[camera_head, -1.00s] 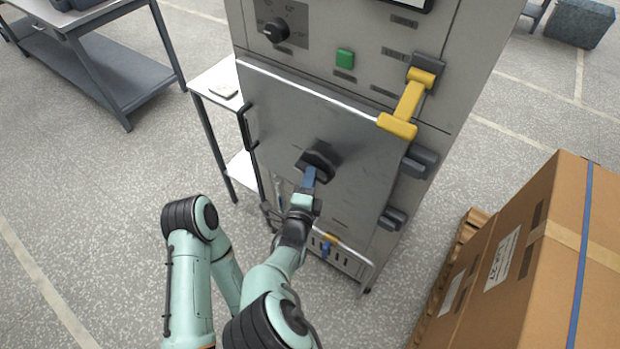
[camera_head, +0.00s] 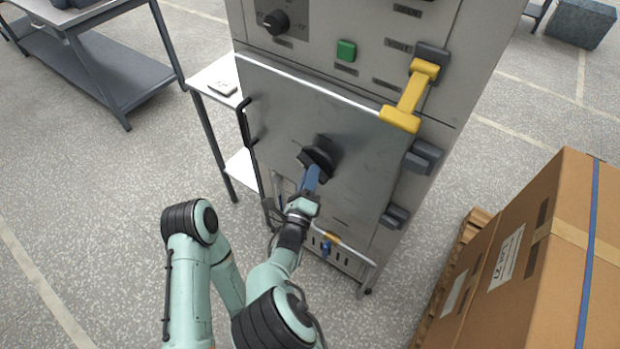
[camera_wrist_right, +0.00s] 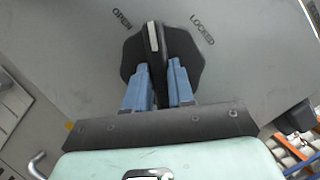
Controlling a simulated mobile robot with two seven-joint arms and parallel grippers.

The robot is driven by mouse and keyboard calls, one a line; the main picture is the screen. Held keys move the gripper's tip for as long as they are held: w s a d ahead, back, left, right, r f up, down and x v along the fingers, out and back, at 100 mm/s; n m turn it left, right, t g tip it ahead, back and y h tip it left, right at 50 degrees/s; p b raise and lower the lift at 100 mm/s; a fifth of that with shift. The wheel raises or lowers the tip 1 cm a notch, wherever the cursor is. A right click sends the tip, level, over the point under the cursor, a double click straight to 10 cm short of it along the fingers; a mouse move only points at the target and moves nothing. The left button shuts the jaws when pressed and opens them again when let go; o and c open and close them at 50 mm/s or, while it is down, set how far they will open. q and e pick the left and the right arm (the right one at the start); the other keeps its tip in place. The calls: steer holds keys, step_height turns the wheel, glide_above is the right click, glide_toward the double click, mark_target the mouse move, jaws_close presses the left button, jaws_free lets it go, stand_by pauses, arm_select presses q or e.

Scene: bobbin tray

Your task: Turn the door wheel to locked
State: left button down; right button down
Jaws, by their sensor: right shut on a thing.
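The door wheel is a dark lobed knob (camera_head: 318,157) in the middle of the grey cabinet door. In the right wrist view the wheel (camera_wrist_right: 135,55) has a raised bar with a white mark on it. The mark stands between the printed words OPEN, upper left, and LOCKED, upper right, pointing at neither. My right gripper (camera_head: 313,174) reaches the wheel from below. Its blue fingers (camera_wrist_right: 160,70) are shut on the wheel's raised bar, one on each side. My left gripper is not in view.
A yellow handle (camera_head: 408,98) and dark latch blocks (camera_head: 424,157) sit along the door's right side. A black door handle (camera_head: 246,122) is at the left. A green button (camera_head: 346,50) is above. A large carton (camera_head: 540,250) stands at the right on a pallet.

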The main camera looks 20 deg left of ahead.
arm_select(q)
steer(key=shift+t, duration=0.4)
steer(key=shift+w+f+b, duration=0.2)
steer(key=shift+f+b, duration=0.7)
steer(key=shift+b, duration=0.15)
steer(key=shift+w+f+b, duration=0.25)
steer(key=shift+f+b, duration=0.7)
steer(key=shift+b, duration=0.05)
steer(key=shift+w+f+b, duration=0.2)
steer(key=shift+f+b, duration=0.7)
steer(key=shift+b, duration=0.15)
arm_select(e)
steer(key=shift+w+a+f+m+t+h, duration=0.15)
steer(key=shift+m+h, duration=1.15)
steer(key=shift+m, duration=1.35)
steer(key=shift+a+r+m+t+h, duration=0.1)
steer(key=shift+m+h, duration=1.2)
steer(key=shift+m, duration=1.3)
steer(key=shift+w+a+f+m+t+h, duration=0.15)
steer(key=shift+m+h, duration=1.15)
steer(key=shift+m, duration=1.35)
steer(key=shift+s+r+m, duration=0.1)
steer(key=shift+r+m, duration=0.05)
steer(key=shift+m, duration=0.15)
steer(key=c, duration=1)
jaws_free()
steer(key=shift+o, duration=0.2)
